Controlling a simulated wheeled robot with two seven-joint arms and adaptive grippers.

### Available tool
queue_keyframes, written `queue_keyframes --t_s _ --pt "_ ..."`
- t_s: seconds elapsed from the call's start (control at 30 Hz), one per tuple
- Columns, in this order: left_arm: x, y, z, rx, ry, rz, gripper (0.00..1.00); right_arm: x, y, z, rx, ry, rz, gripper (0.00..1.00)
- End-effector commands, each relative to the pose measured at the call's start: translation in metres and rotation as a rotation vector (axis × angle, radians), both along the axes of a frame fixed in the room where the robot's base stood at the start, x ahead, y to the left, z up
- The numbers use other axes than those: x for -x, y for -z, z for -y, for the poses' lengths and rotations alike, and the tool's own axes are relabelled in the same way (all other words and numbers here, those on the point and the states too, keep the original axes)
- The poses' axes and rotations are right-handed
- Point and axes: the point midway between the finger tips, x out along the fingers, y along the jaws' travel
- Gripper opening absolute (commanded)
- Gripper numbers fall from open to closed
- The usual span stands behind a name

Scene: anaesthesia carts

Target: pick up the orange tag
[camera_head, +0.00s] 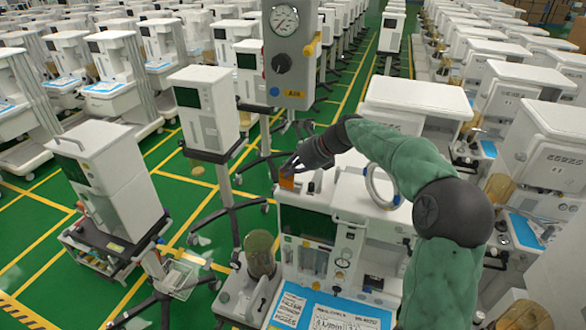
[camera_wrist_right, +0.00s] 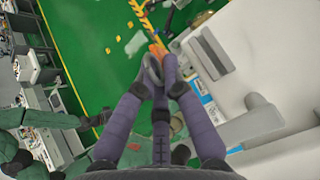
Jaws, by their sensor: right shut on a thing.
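The orange tag (camera_head: 287,181) shows as a small orange piece at the tips of my right gripper (camera_head: 290,169) in the head view. The dark gripper is shut on it, above the front left top edge of a white anaesthesia cart. In the right wrist view the fingertips of my right gripper (camera_wrist_right: 158,72) come together, and a bit of the orange tag (camera_wrist_right: 156,48) shows just beyond them. Much of the tag is hidden by the fingers. My left gripper is not in view.
The white cart (camera_head: 340,190) stands under my right gripper, with a pale ring (camera_head: 372,187) on its top. A grey gauge panel (camera_head: 290,60) stands behind the gripper. A monitor stand (camera_head: 205,110) is to the left. Green floor (camera_head: 185,200) is open between the carts.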

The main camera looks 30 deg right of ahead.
Motion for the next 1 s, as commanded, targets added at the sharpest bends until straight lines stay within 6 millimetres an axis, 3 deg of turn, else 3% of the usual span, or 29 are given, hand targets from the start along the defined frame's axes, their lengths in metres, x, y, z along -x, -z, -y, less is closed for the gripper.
queue_keyframes --t_s 0.2,0.6,1.0 --pt "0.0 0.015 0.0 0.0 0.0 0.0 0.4 0.029 0.001 -0.035 0.0 -0.004 0.003 0.0" --pt "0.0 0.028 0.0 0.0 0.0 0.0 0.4 0.073 0.001 -0.086 0.001 -0.003 0.002 0.0" --pt "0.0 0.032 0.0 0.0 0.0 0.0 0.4 0.093 0.001 -0.109 0.001 -0.001 0.0 0.0"
